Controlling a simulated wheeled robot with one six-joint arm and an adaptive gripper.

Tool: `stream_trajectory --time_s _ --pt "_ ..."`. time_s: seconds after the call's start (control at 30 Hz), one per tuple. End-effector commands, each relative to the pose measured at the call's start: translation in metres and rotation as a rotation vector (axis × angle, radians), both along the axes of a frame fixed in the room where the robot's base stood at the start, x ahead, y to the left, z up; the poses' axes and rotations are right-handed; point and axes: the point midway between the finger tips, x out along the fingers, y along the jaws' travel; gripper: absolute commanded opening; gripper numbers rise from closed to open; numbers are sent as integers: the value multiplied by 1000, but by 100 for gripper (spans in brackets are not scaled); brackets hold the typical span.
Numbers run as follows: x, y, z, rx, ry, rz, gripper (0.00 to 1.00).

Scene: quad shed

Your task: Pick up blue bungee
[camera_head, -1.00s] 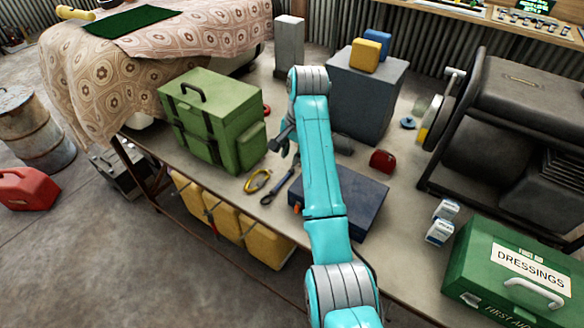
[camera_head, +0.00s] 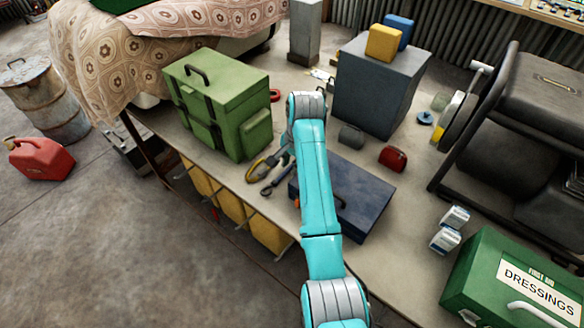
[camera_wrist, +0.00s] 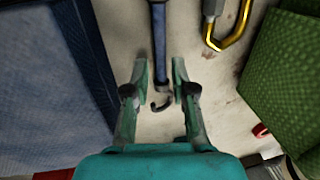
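The blue bungee (camera_head: 277,180) lies on the bench between the green box and the dark blue case. In the wrist view the blue bungee (camera_wrist: 159,45) is a dark blue strap with a dark hook at its lower end. My gripper (camera_wrist: 159,64) is open, with one finger on each side of the strap and hook in that view. The gap between the fingers and the strap is visible, and I cannot tell the height above the bench. In the head view my gripper (camera_head: 284,156) is partly hidden by my wrist.
A yellow bungee (camera_head: 257,169) lies just left of the blue one. The green box (camera_head: 218,100) stands to the left and the dark blue case (camera_head: 350,200) to the right. A red object (camera_head: 392,158) and a grey block (camera_head: 378,90) are farther back.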

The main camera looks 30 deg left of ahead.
Motion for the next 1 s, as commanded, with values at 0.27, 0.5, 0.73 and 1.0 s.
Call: stream_trajectory --time_s 0.27,0.5,0.73,1.0 --pt "-8 3 -11 0 0 2 25" --pt "-7 3 -11 1 0 2 0" --pt "-7 3 -10 1 0 2 0" --pt "-6 4 16 4 -4 2 0"
